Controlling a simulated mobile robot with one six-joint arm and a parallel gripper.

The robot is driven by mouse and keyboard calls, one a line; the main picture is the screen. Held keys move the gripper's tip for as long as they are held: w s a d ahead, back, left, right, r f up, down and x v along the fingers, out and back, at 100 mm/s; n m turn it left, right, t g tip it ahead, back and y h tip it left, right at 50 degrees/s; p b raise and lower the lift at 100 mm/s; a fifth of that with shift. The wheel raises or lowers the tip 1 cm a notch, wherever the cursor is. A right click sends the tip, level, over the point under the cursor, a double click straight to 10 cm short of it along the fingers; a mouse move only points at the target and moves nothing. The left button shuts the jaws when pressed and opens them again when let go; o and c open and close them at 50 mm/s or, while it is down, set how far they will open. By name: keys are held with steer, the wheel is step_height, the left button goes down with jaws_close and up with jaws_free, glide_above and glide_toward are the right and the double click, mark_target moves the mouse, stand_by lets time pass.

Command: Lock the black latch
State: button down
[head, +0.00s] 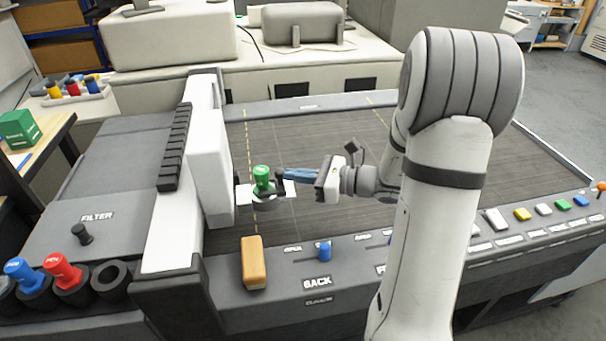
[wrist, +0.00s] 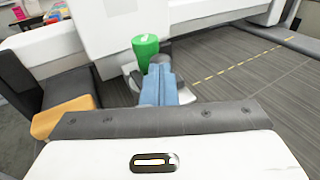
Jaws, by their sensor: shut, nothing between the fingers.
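A small dark piece (head: 280,181), which looks like the black latch, stands beside a green-topped knob (head: 262,177) on a white plate (head: 290,190) on the dark bed. My gripper (head: 286,174) points left with its blue fingers shut, and its tips are right at the dark piece. In the wrist view the shut fingertips (wrist: 160,65) lie just in front of the green knob (wrist: 146,48) and a bit of the dark piece (wrist: 165,51). The fingers partly hide the dark piece, so I cannot tell its position or whether they touch it.
A white upright housing (head: 208,150) stands close left of the green knob. An orange block (head: 252,262) and a blue knob (head: 324,250) sit on the front ledge. The bed (head: 320,130) behind is clear. Red and blue knobs stand at the lower left.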

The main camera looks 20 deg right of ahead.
steer(key=shift+a, duration=0.2)
steer(key=v, duration=1.4)
steer(key=shift+d+b, duration=0.2)
steer(key=shift+b, duration=0.2)
steer(key=s+a+f+n+g+h, duration=0.1)
steer(key=s+a+n+g+h, duration=0.3)
steer(key=s+a+n+g, duration=0.45)
steer(key=s+a+n+t+h, duration=0.1)
steer(key=s+n+h, duration=0.1)
steer(key=n+h, duration=0.3)
steer(key=s+a+r+n+t+h, duration=0.1)
steer(key=n+h, duration=0.4)
steer(key=n, duration=0.5)
steer(key=s+t, duration=0.1)
steer(key=s, duration=0.1)
steer(key=shift+s+a+n+h, duration=0.3)
steer(key=shift+s+a+n, duration=0.05)
